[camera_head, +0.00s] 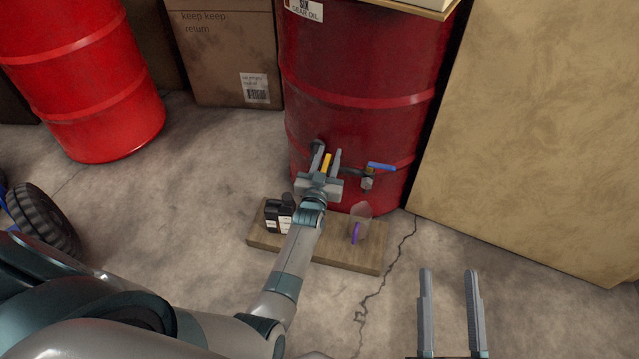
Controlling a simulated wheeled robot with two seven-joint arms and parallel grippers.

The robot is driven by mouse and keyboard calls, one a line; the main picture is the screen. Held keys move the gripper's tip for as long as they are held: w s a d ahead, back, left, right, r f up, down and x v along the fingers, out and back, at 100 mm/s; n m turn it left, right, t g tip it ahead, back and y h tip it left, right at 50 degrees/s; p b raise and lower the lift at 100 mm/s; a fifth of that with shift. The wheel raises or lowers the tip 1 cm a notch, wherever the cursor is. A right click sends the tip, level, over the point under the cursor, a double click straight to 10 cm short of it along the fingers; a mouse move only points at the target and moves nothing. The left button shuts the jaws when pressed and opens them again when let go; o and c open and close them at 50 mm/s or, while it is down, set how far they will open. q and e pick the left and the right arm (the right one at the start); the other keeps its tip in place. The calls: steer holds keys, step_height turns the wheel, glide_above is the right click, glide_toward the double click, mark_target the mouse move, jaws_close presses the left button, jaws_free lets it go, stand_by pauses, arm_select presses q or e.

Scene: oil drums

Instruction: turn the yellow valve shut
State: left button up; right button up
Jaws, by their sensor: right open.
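The yellow valve handle (326,162) is on the lower front of the middle red drum (360,60). My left gripper (327,152) is at the drum, its two fingers on either side of the yellow handle. Whether they press on it cannot be told. The gripper hides the lower part of this valve. A second valve with a blue handle (381,166) is on the same drum, just right of my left gripper. My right gripper (448,272) is open and empty over the floor at the lower right.
A wooden board (345,256) lies below the valves. On it stand a small black bottle (277,215) and a clear cup with a purple part (359,225). A large tan panel (535,130) is at right. A cardboard box (222,60) and another red drum (80,75) are at left.

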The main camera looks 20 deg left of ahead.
mark_target(326, 164)
arm_select(q)
steer(key=shift+s+d, duration=0.1)
steer(key=shift+s, duration=0.25)
steer(key=s+p, duration=0.2)
steer(key=shift+s+d+r, duration=0.1)
steer(key=shift+s+d, duration=0.1)
steer(key=shift+s, duration=0.1)
steer(key=s+p, duration=0.2)
steer(key=s, duration=0.1)
steer(key=shift+d, duration=0.3)
arm_select(e)
step_height(326, 164, down, 12)
steer(key=d+f+g+h, duration=0.1)
steer(key=d+g+h, duration=0.2)
steer(key=g, duration=0.5)
arm_select(q)
steer(key=s+d+p, duration=0.2)
steer(key=s+p, duration=0.2)
steer(key=s, duration=0.6)
steer(key=shift+s, duration=0.3)
arm_select(e)
steer(key=s+d+f+g+h, duration=0.2)
steer(key=s+d+f+g, duration=0.3)
steer(key=s, duration=0.1)
steer(key=shift+s+d+f+m+g, duration=0.25)
steer(key=shift+d+f+m+g, duration=0.05)
steer(key=shift+d+f+g, duration=0.1)
